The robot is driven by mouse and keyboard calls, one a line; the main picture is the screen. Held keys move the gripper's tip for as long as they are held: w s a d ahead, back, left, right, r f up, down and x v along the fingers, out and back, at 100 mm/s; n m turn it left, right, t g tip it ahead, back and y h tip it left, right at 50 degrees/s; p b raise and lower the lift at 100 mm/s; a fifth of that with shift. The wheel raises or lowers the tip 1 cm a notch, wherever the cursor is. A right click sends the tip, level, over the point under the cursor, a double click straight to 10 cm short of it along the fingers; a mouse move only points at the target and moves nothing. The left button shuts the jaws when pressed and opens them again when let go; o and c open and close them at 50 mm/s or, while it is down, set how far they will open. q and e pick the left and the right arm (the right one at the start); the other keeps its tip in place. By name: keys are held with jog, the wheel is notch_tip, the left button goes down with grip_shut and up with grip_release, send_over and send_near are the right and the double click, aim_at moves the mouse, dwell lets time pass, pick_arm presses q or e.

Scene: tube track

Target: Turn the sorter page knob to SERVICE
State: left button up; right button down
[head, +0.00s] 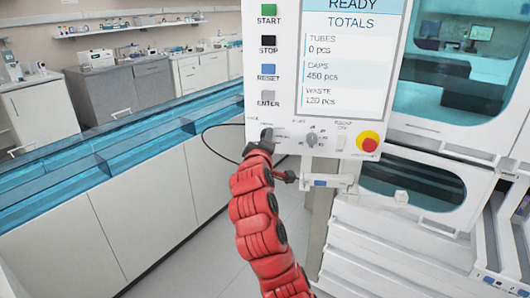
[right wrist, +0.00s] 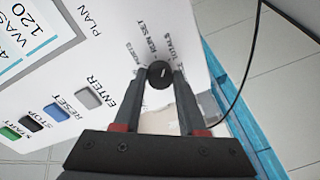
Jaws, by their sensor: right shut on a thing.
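The sorter panel (head: 285,100) faces me, with its screen (head: 345,55) reading READY and TOTALS. The page knob (right wrist: 159,74) is a round black knob with a short white mark, at the panel's lower left corner. Printed labels such as TOTALS and RUN SET fan around it; I cannot read SERVICE or tell exactly which label the mark faces. My right gripper (right wrist: 160,90) is shut on the knob, one finger on each side. In the head view the right gripper (head: 265,140) largely hides the knob. My left gripper is not in view.
START, STOP, RESET and ENTER buttons (head: 265,69) line the panel above the knob. A grey selector knob (head: 312,138) and a red emergency button (head: 367,142) on yellow sit to its right. A black cable (head: 205,140) loops at the left beside a blue-topped conveyor (head: 120,145).

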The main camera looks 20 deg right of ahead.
jog(key=m+b, duration=0.4)
jog(key=b, duration=0.1)
jog(key=m+b, duration=0.9)
jog(key=b, duration=0.1)
jog(key=shift+a+f+m+t+b, duration=0.1)
jog(key=shift+f+m+t+b, duration=0.15)
jog(key=shift+m+t+b, duration=0.15)
jog(key=shift+c, duration=2.4)
grip_release()
